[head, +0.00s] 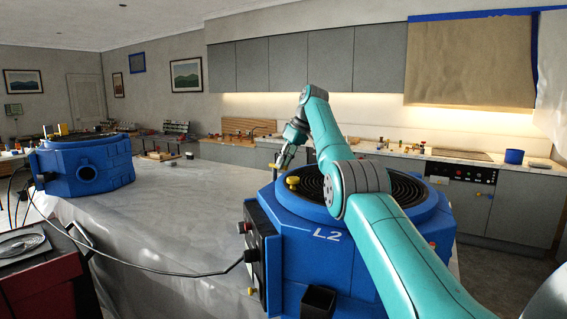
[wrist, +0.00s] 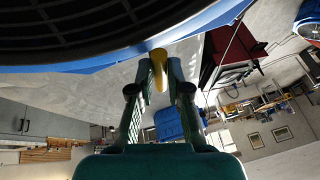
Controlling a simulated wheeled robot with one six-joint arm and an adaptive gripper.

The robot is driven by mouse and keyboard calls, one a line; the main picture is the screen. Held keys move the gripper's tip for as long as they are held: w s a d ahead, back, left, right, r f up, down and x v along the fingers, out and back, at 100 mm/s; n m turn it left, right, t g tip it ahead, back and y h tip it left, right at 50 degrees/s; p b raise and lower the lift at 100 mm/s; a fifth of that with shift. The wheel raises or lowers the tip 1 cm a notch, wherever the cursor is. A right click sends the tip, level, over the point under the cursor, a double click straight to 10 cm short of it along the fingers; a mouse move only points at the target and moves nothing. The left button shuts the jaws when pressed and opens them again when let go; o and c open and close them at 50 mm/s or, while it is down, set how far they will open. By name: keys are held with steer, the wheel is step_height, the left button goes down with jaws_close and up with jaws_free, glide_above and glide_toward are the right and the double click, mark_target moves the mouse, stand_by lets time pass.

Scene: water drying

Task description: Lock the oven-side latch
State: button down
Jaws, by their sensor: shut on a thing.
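The blue unit marked L2 (head: 325,262) stands at the front right, with a round dark grille (head: 405,188) on top. My gripper (head: 278,166) is at its far left rim, pointing down. In the wrist view my gripper (wrist: 158,84) is shut on a yellow latch handle (wrist: 158,58) just outside the blue rim (wrist: 105,62). In the head view a yellow latch knob (head: 292,181) shows on the rim close to the fingertips; I cannot tell if it is the same one.
The oven (head: 462,173) is in the counter at the right. A second blue unit (head: 85,170) stands at the left on the grey-covered table (head: 185,215). A red cart (head: 40,270) is at the front left. A black cable (head: 170,272) runs to L2.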

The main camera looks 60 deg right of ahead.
steer(key=c, duration=1.1)
jaws_free()
steer(key=shift+c, duration=0.2)
steer(key=shift+a+m+h, duration=0.25)
steer(key=shift+m+h, duration=0.05)
steer(key=shift+m, duration=0.4)
